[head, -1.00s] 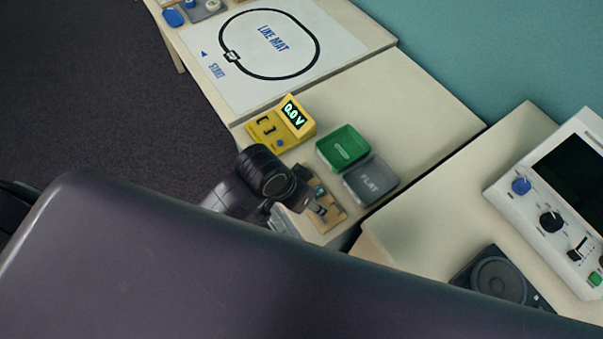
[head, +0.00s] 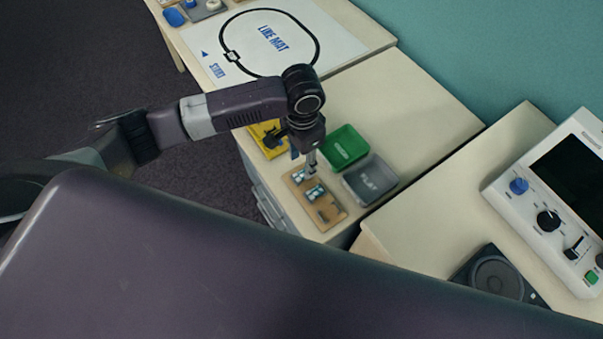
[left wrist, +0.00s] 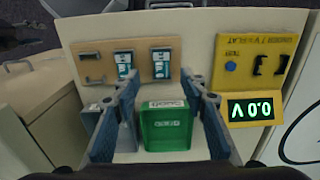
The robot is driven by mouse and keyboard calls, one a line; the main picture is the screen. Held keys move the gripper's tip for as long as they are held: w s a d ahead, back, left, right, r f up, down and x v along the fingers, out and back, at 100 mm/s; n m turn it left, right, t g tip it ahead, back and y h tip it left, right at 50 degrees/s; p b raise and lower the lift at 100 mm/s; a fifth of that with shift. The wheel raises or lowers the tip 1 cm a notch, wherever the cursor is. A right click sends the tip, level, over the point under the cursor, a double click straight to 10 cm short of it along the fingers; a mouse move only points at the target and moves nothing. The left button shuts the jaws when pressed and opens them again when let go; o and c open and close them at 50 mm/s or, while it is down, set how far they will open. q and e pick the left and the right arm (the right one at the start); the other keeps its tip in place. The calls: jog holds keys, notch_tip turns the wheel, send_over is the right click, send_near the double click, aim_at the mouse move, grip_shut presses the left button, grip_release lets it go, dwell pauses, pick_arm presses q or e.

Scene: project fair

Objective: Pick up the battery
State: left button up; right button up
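A wooden board (head: 328,214) lies on the table. Two teal-and-white batteries lie in its slots: a left battery (left wrist: 124,64) and a right battery (left wrist: 160,64) in the left wrist view. One battery (head: 315,192) also shows in the head view, below my gripper. My left gripper (head: 311,168) is over the board's far end, pointing down. In the left wrist view its fingers (left wrist: 163,88) are spread, with nothing between them, and both batteries lie beyond the tips. My right gripper is not in view.
A green tray (head: 345,147) and a grey tray (head: 371,180) marked FLAT stand beside the board. A yellow tester (left wrist: 258,72) reading 0.0 V is partly hidden behind my arm in the head view. A large white device (head: 530,205) stands on the right table.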

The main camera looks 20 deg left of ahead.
aim_at(302, 174)
pick_arm(q)
jog(key=shift+w+a+f+p, duration=0.1)
jog(key=shift+f+p, duration=0.55)
jog(key=shift+f, duration=2.55)
grip_shut()
jog(key=shift+r, duration=0.1)
